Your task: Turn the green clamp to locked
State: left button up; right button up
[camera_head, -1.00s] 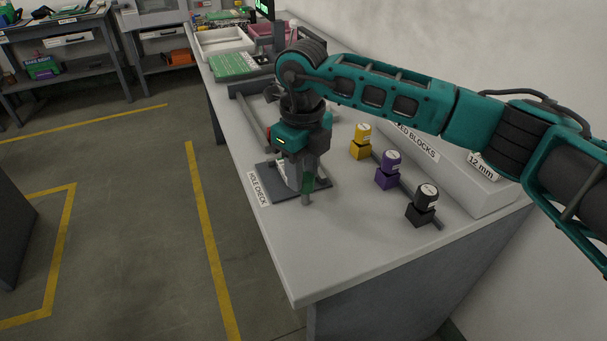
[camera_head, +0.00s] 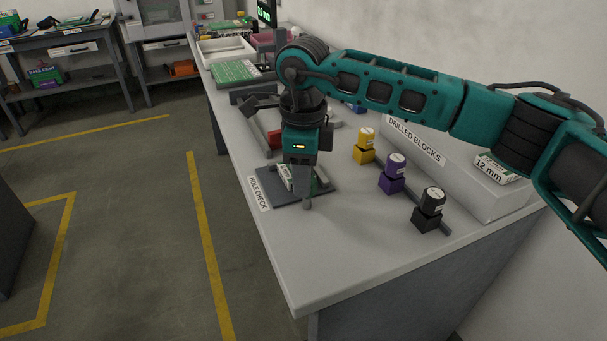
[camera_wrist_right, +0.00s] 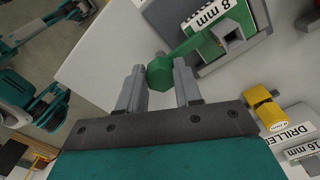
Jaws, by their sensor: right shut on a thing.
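The green clamp (camera_wrist_right: 182,57) shows in the right wrist view as a green lever with a faceted knob at its near end. It reaches over a grey fixture plate (camera_wrist_right: 236,57) with a block labelled 8 mm (camera_wrist_right: 208,14). My right gripper (camera_wrist_right: 161,78) is shut on the knob, one finger on each side. In the head view my right gripper (camera_head: 303,176) points down over the plate (camera_head: 272,192) by the HOLE CHECK label (camera_head: 258,194) and hides most of the clamp.
Yellow (camera_head: 365,146), purple (camera_head: 393,173) and black (camera_head: 429,208) pieces stand in a row to the right. Behind them is a long pale ledge labelled DRILLED BLOCKS (camera_head: 415,139). The bench's front corner (camera_head: 330,270) is clear.

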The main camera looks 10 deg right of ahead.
jog(key=shift+r, duration=0.1)
dwell(0.3)
jog(key=o, duration=1)
jog(key=shift+o, duration=0.2)
notch_tip(320, 180, up, 13)
jog(key=shift+p, duration=0.45)
